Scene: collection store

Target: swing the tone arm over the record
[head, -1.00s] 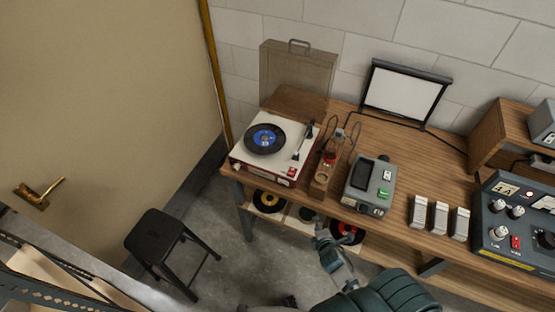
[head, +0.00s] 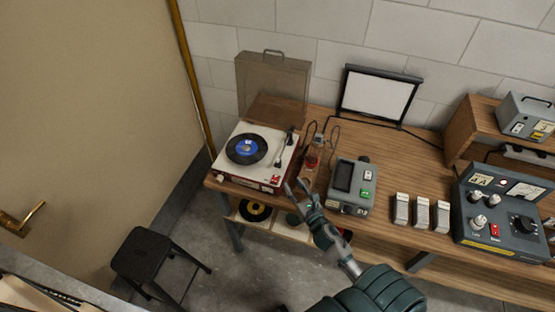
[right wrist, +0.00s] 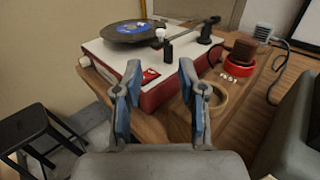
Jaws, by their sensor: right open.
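The record player (head: 228,165) has a white top and red sides and stands at the left end of the wooden bench. A black record with a blue label (head: 247,148) lies on it, also seen in the right wrist view (right wrist: 133,30). The dark tone arm (head: 285,147) lies along the right side of the deck, beside the record, not over it. In the right wrist view the tone arm (right wrist: 185,42) shows beyond the fingers. My right gripper (head: 296,187) is open and empty, near the player's front right corner; its fingers also show in the wrist view (right wrist: 160,78). My left gripper is out of view.
A grey device (head: 352,187) stands right of the player, with a small red item (head: 311,162) and cables between. A raised clear lid (head: 272,85) stands behind the player. A black stool (head: 150,250) stands on the floor at left.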

